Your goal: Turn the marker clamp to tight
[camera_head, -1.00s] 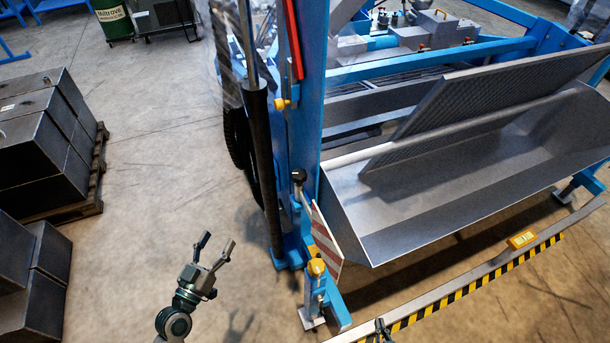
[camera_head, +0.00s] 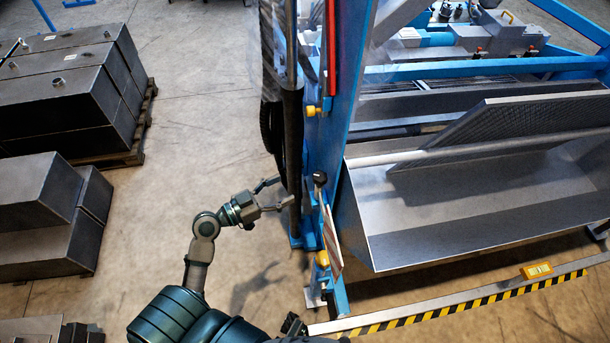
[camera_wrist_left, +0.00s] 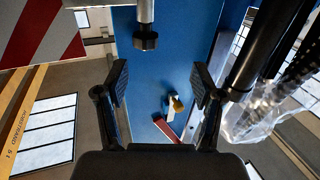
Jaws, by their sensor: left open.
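A blue upright post (camera_head: 343,80) carries a yellow knob (camera_head: 311,110) beside a red strip (camera_head: 331,60). Lower are a black round knob (camera_head: 320,177) and another yellow knob (camera_head: 322,258). I cannot tell for certain which is the marker clamp. My left gripper (camera_head: 286,190) is open and empty, left of the post near the black knob's height. In the left wrist view my left gripper (camera_wrist_left: 160,82) frames the blue post. The upper yellow knob (camera_wrist_left: 177,105) and red strip (camera_wrist_left: 166,129) show between its fingers, farther off. A black knob (camera_wrist_left: 145,41) shows ahead.
A black cylinder (camera_head: 292,130) and a clear wrap stand close by the post. A red-white striped plate (camera_head: 331,235) hangs low on it. A grey trough (camera_head: 440,225) is to the right. Dark boxes (camera_head: 60,90) stand left. Floor between is open.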

